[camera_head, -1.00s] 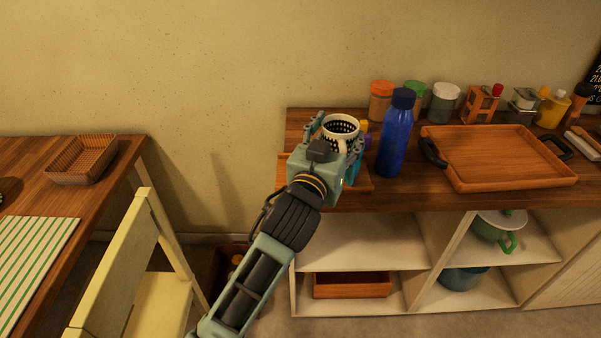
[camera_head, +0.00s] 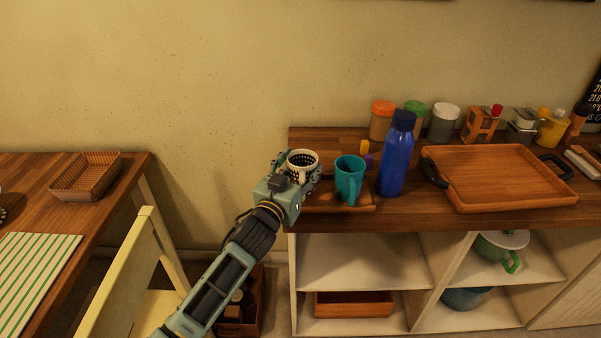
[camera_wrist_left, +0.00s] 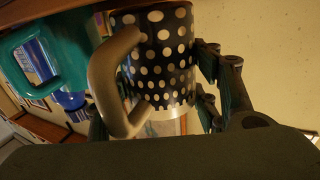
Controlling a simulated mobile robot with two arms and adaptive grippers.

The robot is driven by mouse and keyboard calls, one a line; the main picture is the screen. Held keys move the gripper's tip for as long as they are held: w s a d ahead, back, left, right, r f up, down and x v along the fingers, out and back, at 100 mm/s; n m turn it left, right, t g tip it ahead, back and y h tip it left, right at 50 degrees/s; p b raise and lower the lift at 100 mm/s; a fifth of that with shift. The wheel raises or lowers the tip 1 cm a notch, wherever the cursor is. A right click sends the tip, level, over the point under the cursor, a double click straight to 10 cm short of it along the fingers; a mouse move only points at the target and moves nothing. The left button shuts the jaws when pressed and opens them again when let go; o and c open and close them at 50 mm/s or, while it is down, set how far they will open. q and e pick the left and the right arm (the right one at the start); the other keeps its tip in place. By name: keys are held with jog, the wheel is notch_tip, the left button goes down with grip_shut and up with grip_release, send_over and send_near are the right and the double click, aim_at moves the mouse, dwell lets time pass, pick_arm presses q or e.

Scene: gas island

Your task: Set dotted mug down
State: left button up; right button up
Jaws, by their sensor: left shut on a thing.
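The dotted mug (camera_head: 303,158), black with white dots and a pale rim and handle, is held by my left gripper (camera_head: 300,172) at the left end of the counter. In the left wrist view the mug (camera_wrist_left: 165,60) fills the middle, between the fingers (camera_wrist_left: 212,85), its handle toward the camera. A teal mug (camera_head: 349,180) stands just right of it on a small wooden tray (camera_head: 358,208); it also shows in the left wrist view (camera_wrist_left: 80,35). Whether the dotted mug touches the tray cannot be told. My right gripper is not in view.
A blue bottle (camera_head: 395,158) stands right of the teal mug. A large wooden tray (camera_head: 497,178) with dark handles lies farther right. Several jars (camera_head: 443,122) line the wall. A chair (camera_head: 125,268) and a table (camera_head: 95,222) are at left, with a gap before the counter.

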aim_at(296, 180)
pick_arm(q)
jog(key=shift+f, duration=0.6)
jog(key=shift+f, duration=0.25)
jog(key=o, duration=1.4)
jog(key=shift+f+b, duration=0.15)
jog(key=shift+b, duration=0.15)
jog(key=shift+v, duration=3.9)
